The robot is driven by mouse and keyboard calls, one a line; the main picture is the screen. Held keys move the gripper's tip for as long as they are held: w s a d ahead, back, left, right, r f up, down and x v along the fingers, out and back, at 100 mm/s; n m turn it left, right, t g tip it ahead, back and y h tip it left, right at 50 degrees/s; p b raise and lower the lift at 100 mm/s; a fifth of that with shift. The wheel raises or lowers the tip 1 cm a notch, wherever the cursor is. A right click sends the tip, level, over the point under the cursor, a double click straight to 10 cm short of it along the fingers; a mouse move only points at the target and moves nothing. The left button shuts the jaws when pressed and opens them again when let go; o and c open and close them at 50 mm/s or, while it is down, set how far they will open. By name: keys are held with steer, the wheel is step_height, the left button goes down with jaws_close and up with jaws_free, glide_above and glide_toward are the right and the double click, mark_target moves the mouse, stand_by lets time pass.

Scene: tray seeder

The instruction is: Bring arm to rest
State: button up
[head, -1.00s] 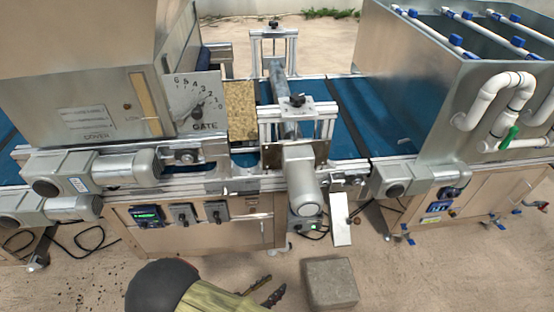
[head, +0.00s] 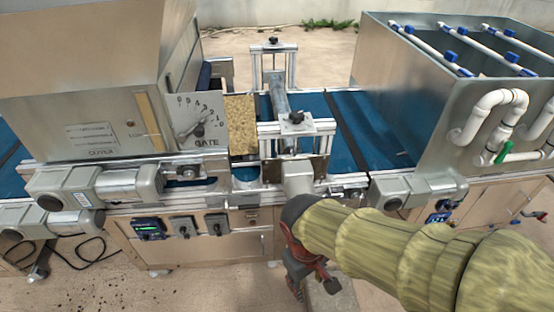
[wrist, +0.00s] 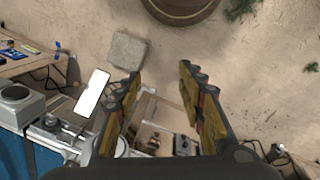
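My gripper (head: 312,284) hangs in front of the seeder at the lower middle of the head view, below my sleeved arm, which reaches in from the right. In the wrist view my gripper (wrist: 160,100) shows two yellow-and-black fingers set wide apart with nothing between them. The tray seeder (head: 95,140) stands behind it, with a gate dial (head: 197,125) and a blue conveyor (head: 375,135). My forearm hides part of the seeder's front right and the floor there.
A grey paving block (wrist: 127,51) and a white plate (wrist: 92,92) are near the fingers in the wrist view. A round brown pot (wrist: 182,8) is at its top. A control box (head: 148,229) is on the seeder front.

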steer(key=d+r+m+t+p, duration=0.1)
steer(key=d+r+m+t, duration=0.1)
steer(key=d+r, duration=0.3)
steer(key=d+r+m+t+y, duration=0.1)
steer(key=d+r+m+t, duration=0.2)
steer(key=d+r, duration=0.3)
steer(key=shift+s+d+r+m+t+p, duration=0.3)
steer(key=shift+r+m, duration=0.4)
steer(key=shift+r, duration=2.05)
steer(key=shift+w+f, duration=0.1)
